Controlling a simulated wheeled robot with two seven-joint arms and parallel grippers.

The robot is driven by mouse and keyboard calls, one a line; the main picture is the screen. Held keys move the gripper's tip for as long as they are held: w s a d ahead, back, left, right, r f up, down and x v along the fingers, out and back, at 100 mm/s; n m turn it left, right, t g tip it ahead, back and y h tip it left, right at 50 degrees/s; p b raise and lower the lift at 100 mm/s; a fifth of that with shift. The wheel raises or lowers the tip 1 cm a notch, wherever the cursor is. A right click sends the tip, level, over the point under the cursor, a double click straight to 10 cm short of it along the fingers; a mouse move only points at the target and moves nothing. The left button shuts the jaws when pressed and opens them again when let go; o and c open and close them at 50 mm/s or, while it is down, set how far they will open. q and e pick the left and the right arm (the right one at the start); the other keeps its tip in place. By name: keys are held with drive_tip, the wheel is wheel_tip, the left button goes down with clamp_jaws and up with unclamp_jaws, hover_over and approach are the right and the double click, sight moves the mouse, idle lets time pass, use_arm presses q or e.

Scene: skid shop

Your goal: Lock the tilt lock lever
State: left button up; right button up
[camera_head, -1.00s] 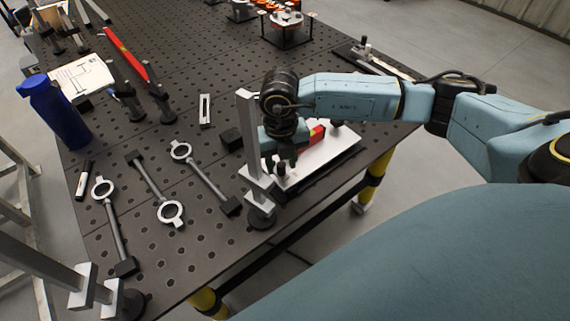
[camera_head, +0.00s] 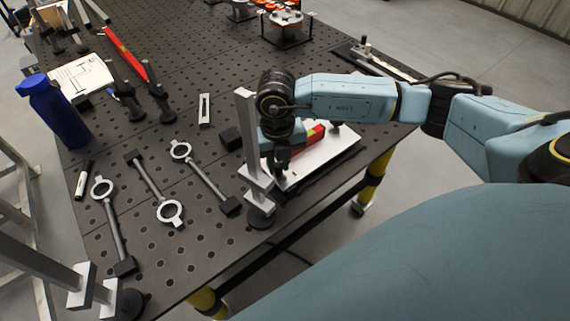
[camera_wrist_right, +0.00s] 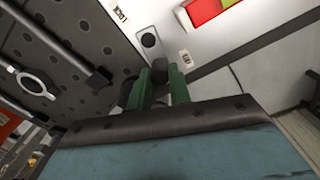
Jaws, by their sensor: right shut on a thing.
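The white panel (camera_head: 330,155) lies at the right edge of the dark table, with a red and yellow-green marked strip (camera_head: 314,134) on it. In the right wrist view the panel (camera_wrist_right: 165,20) shows a black round part and small labels. My right gripper (camera_head: 282,166) points down at the panel's near left end. In the wrist view its green fingers (camera_wrist_right: 161,82) are shut on a dark, rounded piece (camera_wrist_right: 158,70), which looks like the lever's knob. The rest of the lever is hidden, so I cannot tell its position. My left gripper is not in view.
An upright metal clamp (camera_head: 247,135) stands just left of my right gripper. Ring-ended rods (camera_head: 203,176), a marker (camera_head: 83,180) and a blue bottle (camera_head: 55,112) are further left. The table's near right edge is close to the panel.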

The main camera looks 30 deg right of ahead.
drive_tip(key=shift+w+a, duration=0.1)
drive_tip(key=shift+a, duration=0.2)
drive_tip(key=shift+w+a, duration=0.1)
drive_tip(key=shift+a, duration=0.15)
idle(0.4)
drive_tip(key=shift+w+a, duration=0.2)
drive_tip(key=shift+a, duration=0.15)
drive_tip(key=shift+w+a+b, duration=0.25)
drive_tip(key=shift+a+b, duration=0.05)
drive_tip(key=shift+b, duration=0.1)
drive_tip(key=shift+w, duration=0.1)
